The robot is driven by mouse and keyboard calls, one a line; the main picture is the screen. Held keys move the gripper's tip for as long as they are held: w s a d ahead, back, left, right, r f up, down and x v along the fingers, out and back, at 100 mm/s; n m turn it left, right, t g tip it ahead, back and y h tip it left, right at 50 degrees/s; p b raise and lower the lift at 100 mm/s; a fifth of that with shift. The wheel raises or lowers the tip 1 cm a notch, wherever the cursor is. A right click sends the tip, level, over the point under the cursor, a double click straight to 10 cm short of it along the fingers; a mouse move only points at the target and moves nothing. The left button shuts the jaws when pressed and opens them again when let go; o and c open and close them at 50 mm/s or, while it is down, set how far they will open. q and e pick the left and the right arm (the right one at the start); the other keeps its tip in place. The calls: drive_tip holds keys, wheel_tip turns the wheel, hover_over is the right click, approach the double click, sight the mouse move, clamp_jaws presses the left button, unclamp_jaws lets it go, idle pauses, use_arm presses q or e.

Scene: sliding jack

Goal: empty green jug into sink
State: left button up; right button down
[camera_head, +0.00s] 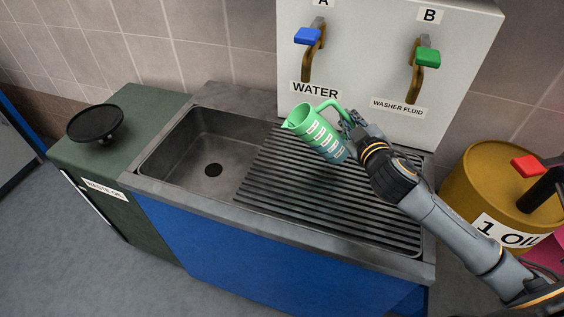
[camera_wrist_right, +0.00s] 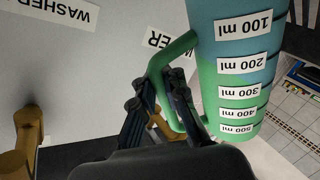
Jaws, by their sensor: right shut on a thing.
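The green jug (camera_head: 317,134) with white volume labels is held in the air above the ribbed drainboard, right of the sink basin. It is tilted with its open top toward the upper left. My right gripper (camera_head: 347,122) is shut on the jug's handle. In the right wrist view the gripper (camera_wrist_right: 172,100) grips the handle beside the jug body (camera_wrist_right: 240,70), whose labels appear upside down. The sink basin (camera_head: 185,158) has a dark round drain and looks empty. My left gripper is not in view.
A white panel (camera_head: 372,70) behind the sink carries a blue-handled WATER tap (camera_head: 308,37) and a green-handled WASHER FLUID tap (camera_head: 428,57). A green waste oil cabinet (camera_head: 75,155) with a black funnel (camera_head: 95,122) stands left. A yellow oil drum (camera_head: 480,185) stands right.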

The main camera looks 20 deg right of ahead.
drive_tip(key=shift+a+r+n+p, duration=0.1)
drive_tip(key=shift+r+n+p, duration=0.4)
drive_tip(key=shift+p, duration=0.2)
drive_tip(key=shift+f, duration=0.15)
drive_tip(key=shift+w, duration=0.15)
drive_tip(key=shift+w, duration=0.2)
drive_tip(key=shift+a+r+n+h+p, duration=0.2)
drive_tip(key=shift+n+h+p, duration=0.1)
drive_tip(key=shift+n+p, duration=0.15)
drive_tip(key=shift+w+f, duration=0.1)
drive_tip(key=shift+f, duration=0.05)
drive_tip(key=shift+a+n+g, duration=0.1)
drive_tip(key=shift+n+g, duration=0.2)
drive_tip(key=shift+n, duration=0.05)
